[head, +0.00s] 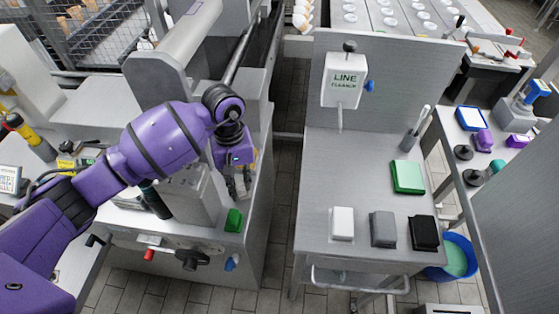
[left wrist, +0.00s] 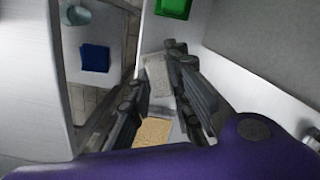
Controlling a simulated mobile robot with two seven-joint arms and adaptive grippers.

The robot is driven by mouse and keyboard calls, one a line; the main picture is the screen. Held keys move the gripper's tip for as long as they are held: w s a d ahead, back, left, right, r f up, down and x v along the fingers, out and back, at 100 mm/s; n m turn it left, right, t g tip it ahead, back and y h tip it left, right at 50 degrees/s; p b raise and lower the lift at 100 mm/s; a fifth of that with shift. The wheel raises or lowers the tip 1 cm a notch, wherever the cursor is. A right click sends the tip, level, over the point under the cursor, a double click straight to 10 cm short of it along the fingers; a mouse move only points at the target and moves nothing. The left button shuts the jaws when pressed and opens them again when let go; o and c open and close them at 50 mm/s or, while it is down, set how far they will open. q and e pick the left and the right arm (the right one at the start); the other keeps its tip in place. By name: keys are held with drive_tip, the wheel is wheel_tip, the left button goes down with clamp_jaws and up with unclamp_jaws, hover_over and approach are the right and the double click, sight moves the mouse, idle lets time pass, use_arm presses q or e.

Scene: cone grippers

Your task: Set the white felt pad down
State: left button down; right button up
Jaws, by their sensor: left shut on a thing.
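My left gripper (head: 240,188) points down beside the grey machine on the left, its two fingers close together. In the left wrist view its fingers (left wrist: 160,90) are shut on a pale, speckled block (left wrist: 156,76), which I take to be the white felt pad. The fingers hide part of it. In the head view the pad is too small and covered to make out clearly, and I cannot tell whether it touches the surface below. My right gripper is not in view.
A green block (head: 233,220) sits on the machine's front ledge (head: 208,238). The steel table (head: 320,180) bears a white block (head: 343,223), a grey block (head: 383,228), a black block (head: 424,233) and a green pad (head: 408,176). Its left middle is clear.

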sight(239, 179)
use_arm(q)
drive_tip(key=shift+f, duration=0.15)
drive_tip(key=shift+f, duration=0.2)
drive_tip(key=c, duration=1.6)
unclamp_jaws()
drive_tip(key=r, duration=0.4)
drive_tip(key=w+r, duration=0.1)
drive_tip(key=r, duration=0.7)
drive_tip(key=shift+w+a+r+b, duration=0.15)
drive_tip(key=shift+a+r+b, duration=0.1)
drive_tip(key=shift+b, duration=0.15)
